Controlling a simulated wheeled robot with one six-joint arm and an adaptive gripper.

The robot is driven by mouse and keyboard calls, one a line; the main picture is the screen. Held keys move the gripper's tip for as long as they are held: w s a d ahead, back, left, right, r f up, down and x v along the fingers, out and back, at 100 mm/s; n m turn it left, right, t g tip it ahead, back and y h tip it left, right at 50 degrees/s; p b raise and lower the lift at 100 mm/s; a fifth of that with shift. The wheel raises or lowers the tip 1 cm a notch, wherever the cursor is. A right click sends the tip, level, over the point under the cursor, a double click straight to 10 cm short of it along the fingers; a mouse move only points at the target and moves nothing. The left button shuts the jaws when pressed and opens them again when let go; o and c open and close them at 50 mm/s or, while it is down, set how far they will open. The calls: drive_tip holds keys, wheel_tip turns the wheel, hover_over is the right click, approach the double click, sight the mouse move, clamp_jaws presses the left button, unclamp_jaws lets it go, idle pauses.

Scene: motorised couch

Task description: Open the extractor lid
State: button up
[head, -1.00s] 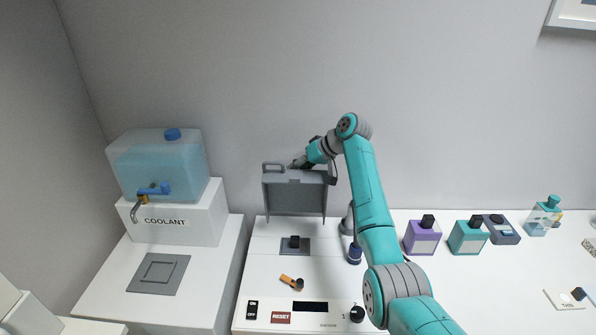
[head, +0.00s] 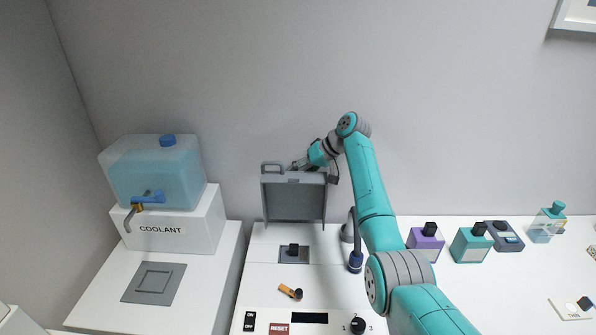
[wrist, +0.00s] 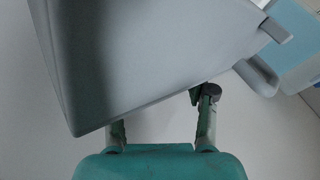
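The extractor lid (head: 294,199) is a grey, shallow box-like cover with a handle (head: 272,167) on its top edge. It stands raised, close to upright, at the back of the white extractor unit (head: 262,285). My gripper (head: 296,166) is at the lid's top edge, just right of the handle. In the wrist view the lid (wrist: 165,55) fills the upper middle, and my gripper (wrist: 162,112) has its fingers spread apart near the lid's lower edge. Nothing shows clamped between them. Whether a finger touches the lid is unclear.
A coolant tank (head: 155,172) stands on a white block at the left. A nozzle on a bent pipe (head: 355,260) is right of the lid. The unit's front has a black knob (head: 358,326) and an orange-handled lever (head: 290,291).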

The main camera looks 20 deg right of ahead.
drive_tip(key=shift+a+r, duration=0.15)
drive_tip(key=shift+r, duration=0.05)
drive_tip(key=shift+r, duration=0.1)
drive_tip(key=v, duration=1.1)
drive_tip(key=shift+d+r, duration=0.2)
drive_tip(key=shift+d, duration=0.1)
drive_tip(key=shift+s, duration=0.1)
